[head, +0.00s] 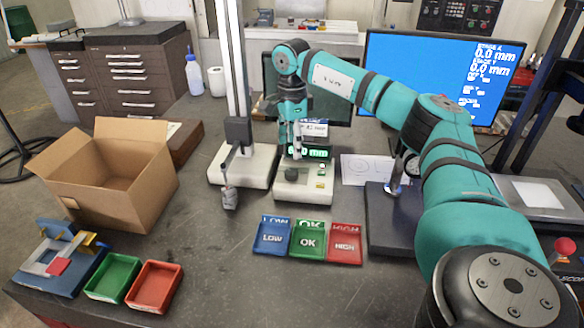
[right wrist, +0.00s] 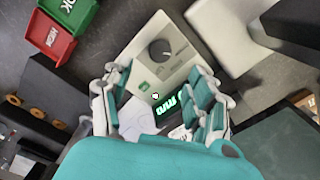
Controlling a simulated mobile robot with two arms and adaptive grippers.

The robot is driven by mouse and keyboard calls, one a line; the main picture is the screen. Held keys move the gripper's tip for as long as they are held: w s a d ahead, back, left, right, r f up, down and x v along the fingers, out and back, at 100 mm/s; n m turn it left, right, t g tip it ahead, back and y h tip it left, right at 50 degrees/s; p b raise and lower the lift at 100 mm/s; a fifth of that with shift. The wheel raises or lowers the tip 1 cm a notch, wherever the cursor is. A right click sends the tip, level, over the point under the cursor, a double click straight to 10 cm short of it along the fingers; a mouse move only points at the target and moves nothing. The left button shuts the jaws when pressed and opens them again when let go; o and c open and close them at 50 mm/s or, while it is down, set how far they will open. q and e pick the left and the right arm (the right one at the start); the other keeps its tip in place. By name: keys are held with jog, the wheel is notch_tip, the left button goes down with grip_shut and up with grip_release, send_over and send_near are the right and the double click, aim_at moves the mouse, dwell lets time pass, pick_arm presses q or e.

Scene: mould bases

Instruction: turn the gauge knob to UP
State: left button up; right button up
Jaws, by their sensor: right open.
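The gauge unit (head: 304,191) is a pale box with a lit green display in the middle of the bench. Its dark round knob (head: 292,174) sits on the top face, left of a small green button. In the right wrist view the knob (right wrist: 161,49) shows beyond the fingertips, with a pale pointer line; its printed labels are too small to read. My right gripper (head: 297,150) is above the back of the gauge, pointing down. In the right wrist view its fingers (right wrist: 160,90) are apart with nothing between them, short of the knob. My left gripper is not in view.
Blue LOW (head: 271,252), green OK (head: 307,254) and red HIGH (head: 345,257) trays lie in front of the gauge. A height stand (head: 238,132) stands close on its left. A cardboard box (head: 150,205) is at left, a dark plate with a dial gauge (head: 413,165) at right.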

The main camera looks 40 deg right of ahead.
aim_at(292, 172)
notch_tip(292, 172, down, 9)
jog(key=shift+f+p, duration=0.1)
jog(key=shift+p, duration=0.75)
jog(key=c, duration=1.1)
jog(key=shift+c, duration=0.2)
